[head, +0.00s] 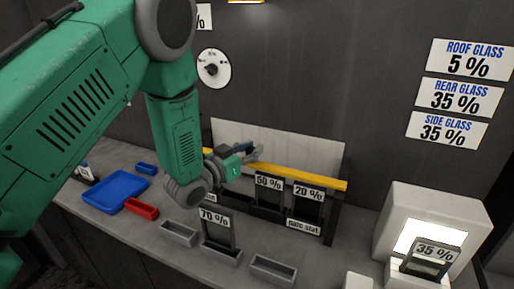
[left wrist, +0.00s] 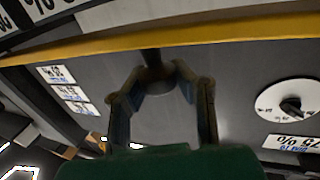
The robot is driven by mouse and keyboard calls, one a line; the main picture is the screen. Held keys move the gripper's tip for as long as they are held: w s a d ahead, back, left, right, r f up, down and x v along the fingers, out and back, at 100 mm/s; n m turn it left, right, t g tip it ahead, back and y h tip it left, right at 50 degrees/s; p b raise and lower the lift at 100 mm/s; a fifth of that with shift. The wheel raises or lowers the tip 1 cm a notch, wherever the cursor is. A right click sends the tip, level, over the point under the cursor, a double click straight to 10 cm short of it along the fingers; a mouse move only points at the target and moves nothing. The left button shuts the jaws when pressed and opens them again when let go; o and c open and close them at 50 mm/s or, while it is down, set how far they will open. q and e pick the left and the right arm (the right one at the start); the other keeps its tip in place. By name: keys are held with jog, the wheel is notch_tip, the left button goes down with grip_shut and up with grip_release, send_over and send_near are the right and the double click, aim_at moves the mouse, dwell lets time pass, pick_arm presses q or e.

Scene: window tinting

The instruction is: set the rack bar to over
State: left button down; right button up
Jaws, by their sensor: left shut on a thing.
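The yellow rack bar (head: 305,179) runs across the rack, just behind and above the upright 50 % (head: 269,182) and 20 % (head: 308,193) cards. It also crosses the top of the left wrist view (left wrist: 230,32). My left gripper (head: 254,154) is at the bar's left part, hiding some of it. In the left wrist view my fingers (left wrist: 158,76) close around a dark stub (left wrist: 152,62) beside the bar. Whether the stub is joined to the bar is hard to tell. My right gripper is not in view.
A 70 % card (head: 214,217) stands in front, near grey trays (head: 273,270). A blue tray (head: 117,190) and red tray (head: 141,209) lie left. A white box (head: 430,215) with a 35 % card (head: 436,250) stands right. A dial (head: 213,68) is on the wall.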

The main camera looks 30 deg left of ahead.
aim_at(251, 149)
pick_arm(q)
jog(key=shift+d, duration=0.15)
jog(key=shift+a, duration=0.25)
jog(key=c, duration=1.3)
grip_release()
jog(key=shift+o, duration=0.4)
jog(key=shift+s, duration=0.15)
jog(key=shift+d, duration=0.15)
jog(key=shift+r, duration=0.3)
notch_tip(251, 149, up, 9)
jog(key=shift+r, duration=0.15)
